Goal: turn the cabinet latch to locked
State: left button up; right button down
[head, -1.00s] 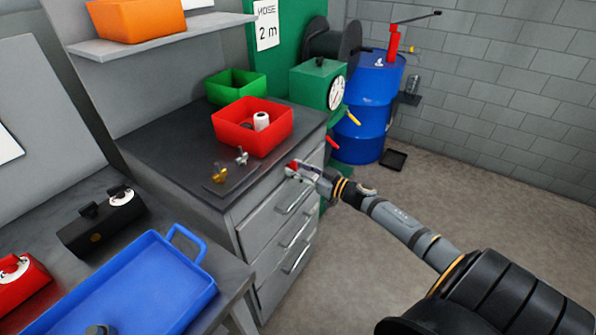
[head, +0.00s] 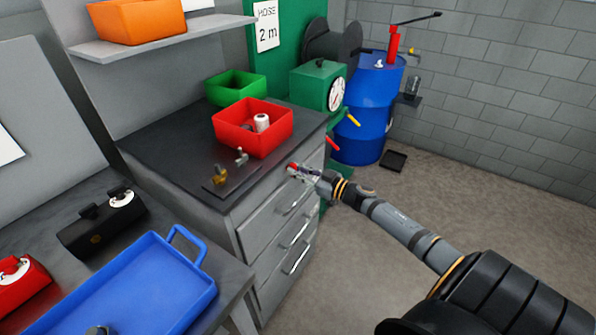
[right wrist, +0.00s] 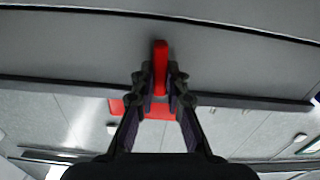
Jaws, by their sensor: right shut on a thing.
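The red cabinet latch (head: 292,167) is at the upper front of the grey drawer cabinet (head: 260,235), just below the worktop edge. In the right wrist view the latch handle (right wrist: 160,62) is a narrow red bar, upright in the picture, between the two fingers. My right gripper (head: 302,172) reaches it from the right and is shut on it; it also shows in the right wrist view (right wrist: 162,90). The fingers hide part of the latch, and I cannot read any lock marking. My left gripper is not in view.
A red bin (head: 252,128), a green bin (head: 236,88) and small brass and grey fittings (head: 219,176) stand on the worktop. A blue tray (head: 150,280) lies on the nearer bench. A blue drum (head: 368,105) stands behind. The floor at the right is clear.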

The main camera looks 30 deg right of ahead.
jog(key=shift+s+a+f+n+b, duration=0.1)
jog(key=shift+n+b, duration=0.15)
jog(key=shift+n, duration=2.55)
jog(key=shift+w+a+f+n+b, duration=0.15)
jog(key=shift+n+b, duration=0.15)
jog(key=shift+n, duration=2.5)
jog(key=shift+s+f+n+b, duration=0.15)
jog(key=shift+n+b, duration=0.1)
jog(key=shift+n, duration=2.55)
jog(key=c, duration=1.4)
grip_release()
jog(key=shift+o, duration=0.2)
